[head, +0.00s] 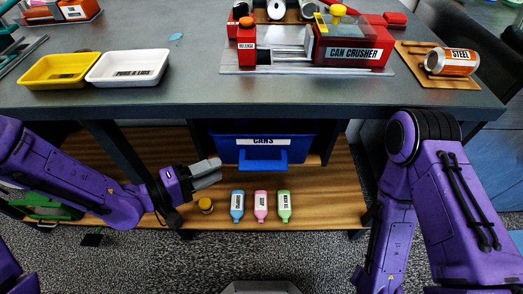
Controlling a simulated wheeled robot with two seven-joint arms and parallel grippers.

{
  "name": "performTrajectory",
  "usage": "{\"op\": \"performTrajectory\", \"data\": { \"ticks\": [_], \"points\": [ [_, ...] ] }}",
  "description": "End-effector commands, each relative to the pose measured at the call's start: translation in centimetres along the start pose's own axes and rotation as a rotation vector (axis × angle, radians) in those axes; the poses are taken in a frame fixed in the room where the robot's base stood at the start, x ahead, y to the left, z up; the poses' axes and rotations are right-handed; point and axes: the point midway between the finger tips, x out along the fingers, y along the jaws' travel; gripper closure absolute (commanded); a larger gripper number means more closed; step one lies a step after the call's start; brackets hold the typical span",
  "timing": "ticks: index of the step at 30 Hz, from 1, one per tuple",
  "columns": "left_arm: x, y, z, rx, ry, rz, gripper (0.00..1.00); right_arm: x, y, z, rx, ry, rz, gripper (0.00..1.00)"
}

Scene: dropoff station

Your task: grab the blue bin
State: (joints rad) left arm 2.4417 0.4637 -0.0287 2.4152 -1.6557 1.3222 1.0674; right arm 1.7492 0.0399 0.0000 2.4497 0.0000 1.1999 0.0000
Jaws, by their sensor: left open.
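The blue bin (302,148), labelled "CANS", sits on the wooden lower shelf under the grey table, near the middle of the head view. A blue handle or lip (263,160) sticks out from its front. My left gripper (219,172) is just left of the bin's front and appears apart from it, with its fingers pointing right and nothing seen between them. It is open. My right arm comes down at the right of the view, and its gripper is out of the picture.
Small blue (237,206), pink (261,207) and green (284,207) bottles stand on the shelf in front of the bin. The grey tabletop (200,90) overhangs the bin and holds a red can crusher (349,52), a yellow tray (58,71) and a white tray (128,67).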

Motion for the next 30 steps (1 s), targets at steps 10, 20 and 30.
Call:
{"op": "performTrajectory", "data": {
  "ticks": [10,20,30],
  "points": [
    [1.8,2.4,3.2,0.012,-0.240,0.143,0.60,4.0,-0.4,1.6,0.000,0.001,0.000,0.57],
    [6.6,3.4,4.3,0.013,-0.237,0.141,0.60,5.3,-0.5,2.1,0.000,0.001,0.000,0.57],
    [9.9,4.4,4.9,0.009,-0.233,0.141,0.60,5.9,-0.6,2.4,0.000,0.001,0.000,0.57]
  ]
}}
